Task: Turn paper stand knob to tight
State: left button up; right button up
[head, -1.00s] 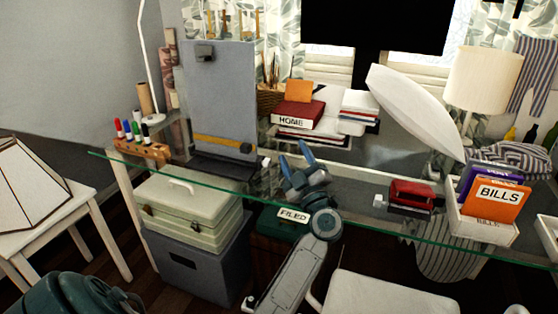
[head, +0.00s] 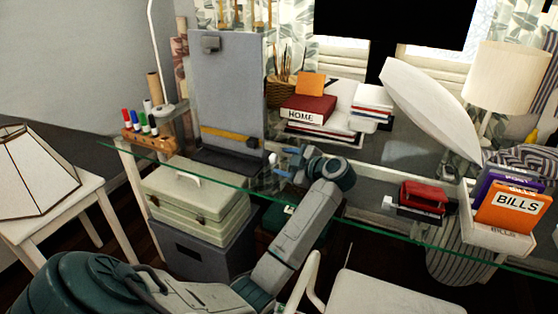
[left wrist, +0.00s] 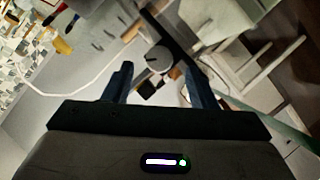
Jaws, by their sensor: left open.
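The paper stand (head: 225,90) is a tall grey board with a dark base and a yellow bar across its lower part. It stands upright on the glass desk. Its small pale knob (head: 272,158) sticks out at the right end of the base. My left gripper (head: 283,161) is open just right of the knob, fingers pointing at it. In the left wrist view the round knob (left wrist: 159,59) lies between and beyond the two fingertips (left wrist: 158,72), with a short dark mark on its face. I cannot tell whether either finger touches it. My right gripper is not seen.
A marker rack (head: 148,138) stands left of the stand. Books (head: 303,108) lie behind. Storage boxes (head: 197,205) sit below.

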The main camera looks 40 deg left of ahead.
aim_at(276, 159)
pick_arm(q)
jog(key=shift+x, duration=1.5)
jog(key=shift+c, duration=0.4)
